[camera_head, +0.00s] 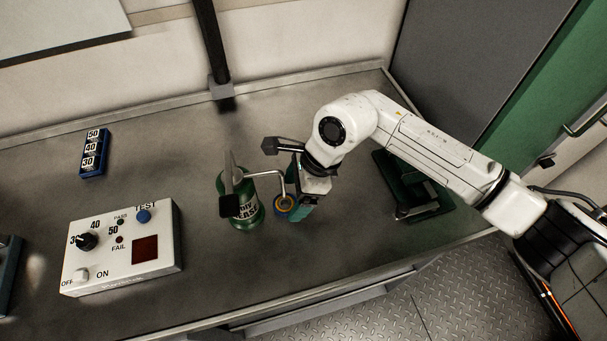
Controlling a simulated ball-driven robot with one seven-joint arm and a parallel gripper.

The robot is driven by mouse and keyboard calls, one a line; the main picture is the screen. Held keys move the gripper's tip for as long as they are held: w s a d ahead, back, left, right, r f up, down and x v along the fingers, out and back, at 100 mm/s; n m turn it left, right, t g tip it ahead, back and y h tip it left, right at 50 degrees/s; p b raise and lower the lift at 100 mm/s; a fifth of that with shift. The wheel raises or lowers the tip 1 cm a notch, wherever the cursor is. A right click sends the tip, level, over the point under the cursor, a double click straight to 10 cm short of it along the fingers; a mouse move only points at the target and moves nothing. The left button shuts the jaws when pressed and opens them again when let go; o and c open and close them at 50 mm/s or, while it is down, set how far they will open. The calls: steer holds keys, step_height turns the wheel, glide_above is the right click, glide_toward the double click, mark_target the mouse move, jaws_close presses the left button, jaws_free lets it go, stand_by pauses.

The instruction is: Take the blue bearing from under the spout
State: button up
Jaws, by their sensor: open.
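The blue bearing (285,204) is near the middle of the bench, with a blue outer ring and an orange-brown centre. It sits beneath the end of the bent metal spout (270,172). The spout comes from the green grease can (243,208), just left of the bearing. My gripper (302,208) points down at the bearing's right side and is open. Its fingers are partly hidden, and I cannot tell whether they touch the bearing.
A white test box (122,247) with a knob and switches stands at left. A blue numbered holder (95,153) lies behind it. A dark green fixture (415,190) stands right of my gripper, beneath my arm. A black post (212,45) rises at the back. The bench front is clear.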

mark_target(285, 205)
steer(key=shift+x, duration=1.25)
steer(key=c, duration=1.2)
